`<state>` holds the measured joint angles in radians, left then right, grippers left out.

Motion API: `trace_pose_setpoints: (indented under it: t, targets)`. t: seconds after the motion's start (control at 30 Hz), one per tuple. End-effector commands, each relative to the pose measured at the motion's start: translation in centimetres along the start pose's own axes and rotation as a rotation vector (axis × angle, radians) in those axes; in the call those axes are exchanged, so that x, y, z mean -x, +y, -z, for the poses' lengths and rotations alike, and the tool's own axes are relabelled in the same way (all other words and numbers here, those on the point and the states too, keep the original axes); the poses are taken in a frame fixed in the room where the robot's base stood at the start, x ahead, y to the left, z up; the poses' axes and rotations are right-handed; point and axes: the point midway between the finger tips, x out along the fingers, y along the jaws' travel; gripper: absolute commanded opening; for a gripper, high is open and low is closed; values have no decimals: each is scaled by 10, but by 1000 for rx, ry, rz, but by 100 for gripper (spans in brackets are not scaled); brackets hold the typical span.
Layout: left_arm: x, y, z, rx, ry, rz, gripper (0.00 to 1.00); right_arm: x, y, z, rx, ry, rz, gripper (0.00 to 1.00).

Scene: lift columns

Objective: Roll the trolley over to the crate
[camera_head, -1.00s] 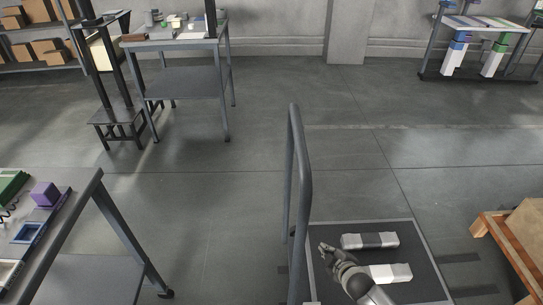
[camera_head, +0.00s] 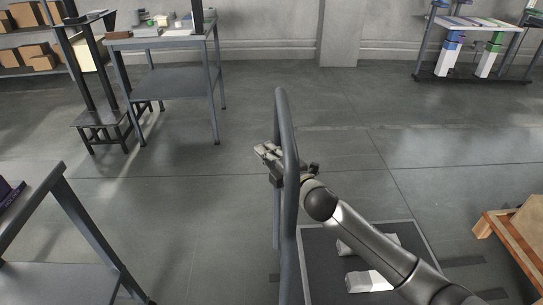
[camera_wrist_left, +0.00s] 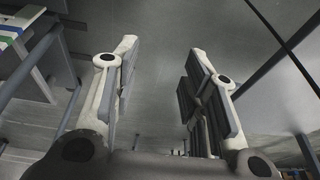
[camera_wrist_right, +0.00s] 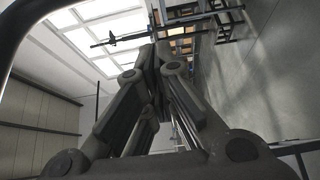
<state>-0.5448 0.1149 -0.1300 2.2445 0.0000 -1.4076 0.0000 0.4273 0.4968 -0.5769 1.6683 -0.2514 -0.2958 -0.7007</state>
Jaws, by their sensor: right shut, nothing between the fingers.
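The trolley has a dark flat deck (camera_head: 322,270) and a tall grey tubular handle (camera_head: 285,130) at its left end. Two whitish column parts lie on the deck, partly hidden by my right arm. My right gripper (camera_head: 264,152) is at the upper part of the handle, its fingers on the left side of the tube; it is shut and empty. In the right wrist view its fingers (camera_wrist_right: 157,58) are together, and a dark curved tube (camera_wrist_right: 22,35) passes at upper left. My left gripper (camera_wrist_left: 158,65) shows only in its wrist view, open and empty. A wooden crate-like stand (camera_head: 506,249) is at the right edge.
A grey workbench (camera_head: 35,215) stands at the near left. A grey table (camera_head: 170,42) with small items is behind it, beside a dark stand (camera_head: 98,115). A rack (camera_head: 475,22) stands at the far right. The middle floor is open.

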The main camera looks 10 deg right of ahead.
Motion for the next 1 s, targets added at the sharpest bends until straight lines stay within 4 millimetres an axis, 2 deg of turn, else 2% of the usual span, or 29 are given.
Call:
trace_pose_setpoints:
  t: [0.1,0.37,0.43,0.6,1.0]
  targets:
    - [11,-1,1,1,9,1,40,-24,-1,0,-2,-1,-1,0]
    - [40,-2,2,2,23,4,40,-65,-1,0,-2,0,-1,0]
    - [43,-2,2,2,21,4,40,-59,-2,-14,3,-3,2,0]
    - [48,-2,2,3,25,4,40,-52,-2,-31,0,-1,2,0]
    - [50,-2,2,3,24,5,40,-49,-1,-38,-3,0,1,0]
